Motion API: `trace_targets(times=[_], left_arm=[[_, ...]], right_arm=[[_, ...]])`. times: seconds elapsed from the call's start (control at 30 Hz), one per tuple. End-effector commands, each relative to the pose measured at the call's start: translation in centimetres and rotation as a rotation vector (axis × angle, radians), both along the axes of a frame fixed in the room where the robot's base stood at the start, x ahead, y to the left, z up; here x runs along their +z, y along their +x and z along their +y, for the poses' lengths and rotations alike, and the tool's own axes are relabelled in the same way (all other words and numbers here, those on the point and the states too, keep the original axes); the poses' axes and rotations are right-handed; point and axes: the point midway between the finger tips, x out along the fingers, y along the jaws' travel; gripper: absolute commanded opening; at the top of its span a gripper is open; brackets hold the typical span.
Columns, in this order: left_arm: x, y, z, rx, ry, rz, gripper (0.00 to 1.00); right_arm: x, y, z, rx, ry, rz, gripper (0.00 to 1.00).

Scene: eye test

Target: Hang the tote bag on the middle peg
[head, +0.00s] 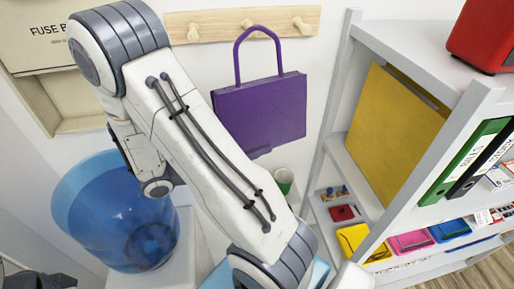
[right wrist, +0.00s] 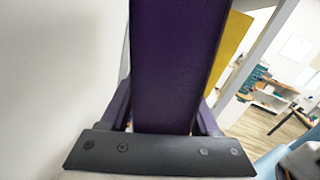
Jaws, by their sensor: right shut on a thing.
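A purple tote bag (head: 265,112) hangs upright below the peg rail in the head view, its handle (head: 237,58) up. The top of the handle is right at the middle peg (head: 247,23); I cannot tell if it is looped over the peg or in front of it. My right gripper (right wrist: 160,135) is shut on the bag, whose purple surface fills the middle of the right wrist view (right wrist: 180,60). In the head view my own arm hides the bag's lower left and most of that gripper. My left gripper is not in view.
The wooden rail (head: 222,25) also has a left peg (head: 193,33) and a right peg (head: 300,25), both bare. A blue bin (head: 85,215) stands at left, a green cup (head: 284,180) below the bag. A grey shelf unit (head: 395,45) closes off the right.

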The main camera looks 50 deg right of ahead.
Motion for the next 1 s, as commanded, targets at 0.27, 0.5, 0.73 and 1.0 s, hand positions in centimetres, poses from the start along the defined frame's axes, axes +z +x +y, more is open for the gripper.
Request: trace_targets(times=[0.27, 0.5, 0.73, 1.0], left_arm=[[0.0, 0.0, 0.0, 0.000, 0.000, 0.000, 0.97], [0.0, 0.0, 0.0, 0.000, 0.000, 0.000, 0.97], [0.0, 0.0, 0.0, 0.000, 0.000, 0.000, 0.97], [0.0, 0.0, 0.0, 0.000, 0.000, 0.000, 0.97]], right_arm=[[-0.1, 1.2, -1.2, -0.005, -0.001, 0.000, 0.00], [-0.2, 2.2, -2.2, -0.006, -0.002, 0.001, 0.00], [-0.3, 3.3, -3.1, -0.006, -0.001, 0.001, 0.00], [-0.4, 4.5, -4.1, -0.006, -0.001, 0.001, 0.00]])
